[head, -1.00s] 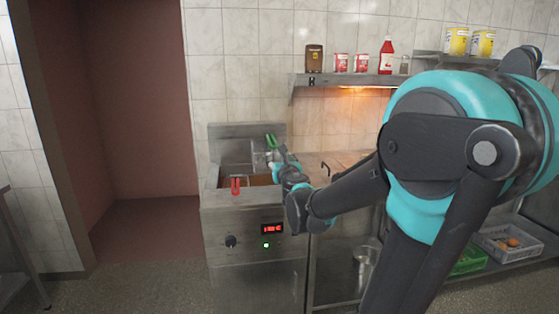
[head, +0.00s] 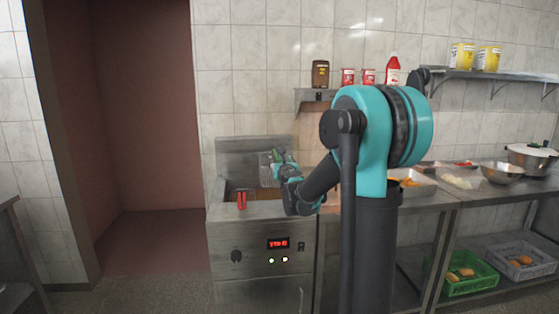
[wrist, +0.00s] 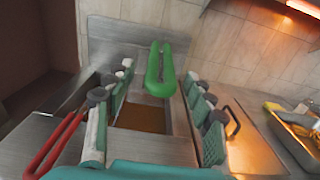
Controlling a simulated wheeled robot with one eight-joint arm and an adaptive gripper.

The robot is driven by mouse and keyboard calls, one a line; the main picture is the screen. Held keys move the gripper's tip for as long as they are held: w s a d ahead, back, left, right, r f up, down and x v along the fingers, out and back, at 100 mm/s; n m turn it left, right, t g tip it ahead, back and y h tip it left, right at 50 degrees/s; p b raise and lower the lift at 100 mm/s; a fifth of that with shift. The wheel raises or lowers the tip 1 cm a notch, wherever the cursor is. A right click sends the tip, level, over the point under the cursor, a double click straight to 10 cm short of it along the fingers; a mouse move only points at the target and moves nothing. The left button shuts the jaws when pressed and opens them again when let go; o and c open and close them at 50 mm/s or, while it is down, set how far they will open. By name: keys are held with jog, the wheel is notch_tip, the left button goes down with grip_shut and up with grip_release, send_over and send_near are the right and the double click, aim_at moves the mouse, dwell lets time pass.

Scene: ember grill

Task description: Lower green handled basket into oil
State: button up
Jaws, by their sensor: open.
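The green handle (wrist: 160,70) of a basket is in the wrist view, between and just beyond my fingers. In the head view the green handle (head: 278,154) is above the fryer, with its wire basket (head: 266,170) raised near the back panel. My gripper (wrist: 157,78) is open, with a finger either side of the handle; I cannot tell whether they touch it. Brown oil (wrist: 142,118) shows in the fryer well below. A red handle (wrist: 52,148) is left of my gripper and also shows at the fryer's left (head: 242,201).
The steel fryer (head: 230,270) has a lit display and knob in front. A counter (head: 450,190) with trays and bowls is to the right, with crates (head: 470,275) beneath. A metal pan (wrist: 300,140) is right in the wrist view. Shelves hold jars and bottles.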

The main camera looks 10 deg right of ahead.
jog(key=w, duration=0.3)
grip_shut()
jog(key=c, duration=0.6)
grip_release()
jog(key=shift+c, duration=0.2)
grip_shut()
jog(key=shift+r, duration=0.15)
